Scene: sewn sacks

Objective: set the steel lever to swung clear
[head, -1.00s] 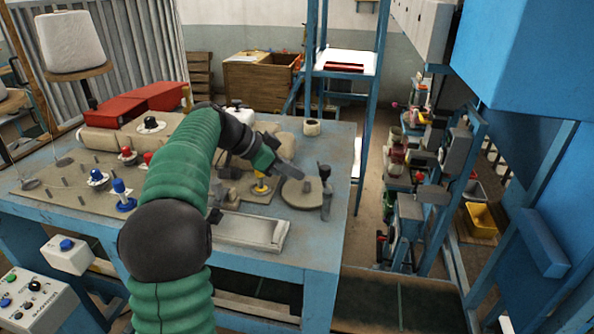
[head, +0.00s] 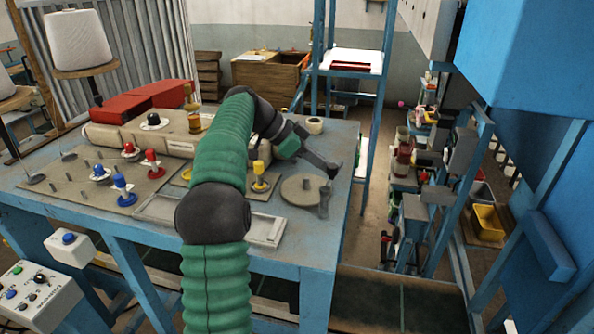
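The steel lever (head: 324,204) stands at the right end of the blue table, beside a round grey disc (head: 303,190) with a short peg on it. Only the lever's lower part shows; its dark top is hidden by my gripper. My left arm, in a green sleeve, reaches in from the bottom, left of the picture's middle. Its gripper (head: 332,168) is at the lever's top end. Whether the fingers touch or enclose the lever cannot be seen. My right gripper is not in view.
A large blue machine fills the right side.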

